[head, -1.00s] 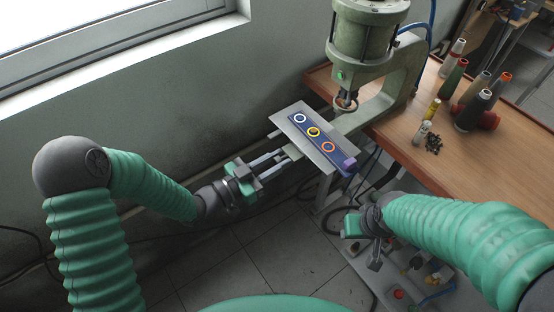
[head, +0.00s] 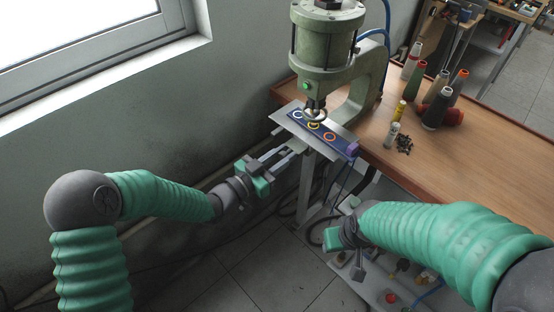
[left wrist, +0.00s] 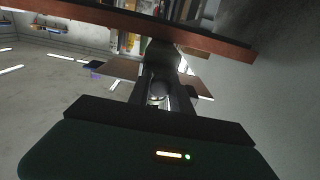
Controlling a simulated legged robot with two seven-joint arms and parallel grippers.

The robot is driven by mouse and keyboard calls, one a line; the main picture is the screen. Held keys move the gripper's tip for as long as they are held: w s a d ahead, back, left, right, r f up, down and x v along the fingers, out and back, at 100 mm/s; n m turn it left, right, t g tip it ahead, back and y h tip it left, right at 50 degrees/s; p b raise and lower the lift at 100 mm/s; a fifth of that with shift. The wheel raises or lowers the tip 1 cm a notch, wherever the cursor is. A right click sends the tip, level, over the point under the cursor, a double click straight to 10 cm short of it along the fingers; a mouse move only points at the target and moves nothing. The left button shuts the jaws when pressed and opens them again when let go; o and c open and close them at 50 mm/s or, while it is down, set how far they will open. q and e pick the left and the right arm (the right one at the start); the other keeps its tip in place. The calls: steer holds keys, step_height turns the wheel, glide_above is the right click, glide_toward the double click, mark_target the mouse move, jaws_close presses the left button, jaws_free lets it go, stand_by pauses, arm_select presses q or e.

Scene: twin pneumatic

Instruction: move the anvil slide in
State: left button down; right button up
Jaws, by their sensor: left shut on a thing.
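The anvil slide is a flat grey plate (head: 284,122) in front of and under the green press (head: 322,48). On it lies a dark blue strip (head: 321,130) with a white, a yellow and an orange ring and a purple end block (head: 352,149). The yellow ring sits at the press's ram tip (head: 315,114). My left gripper (head: 286,155) is shut at the slide's near side. In the left wrist view a rounded grey knob (left wrist: 159,89) shows between its fingers. My right gripper (head: 347,256) hangs low in front of the table; its finger gap is unclear.
The wooden table (head: 470,140) carries several thread spools (head: 437,108), small bottles (head: 393,133) and a pile of dark bits (head: 404,145) right of the press. A wall and window stand on the left. Cables hang below the slide.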

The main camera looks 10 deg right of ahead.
arm_select(q)
steer(key=c, duration=1.3)
jaws_free()
steer(key=shift+w+r, duration=0.1)
steer(key=shift+r, duration=0.1)
steer(key=shift+o, duration=0.6)
steer(key=shift+f, duration=0.1)
steer(key=shift+a, duration=0.1)
steer(key=shift+s+a, duration=0.25)
steer(key=shift+s, duration=0.05)
steer(key=v, duration=1.6)
steer(key=shift+w+a, duration=0.2)
steer(key=shift+d+f, duration=0.1)
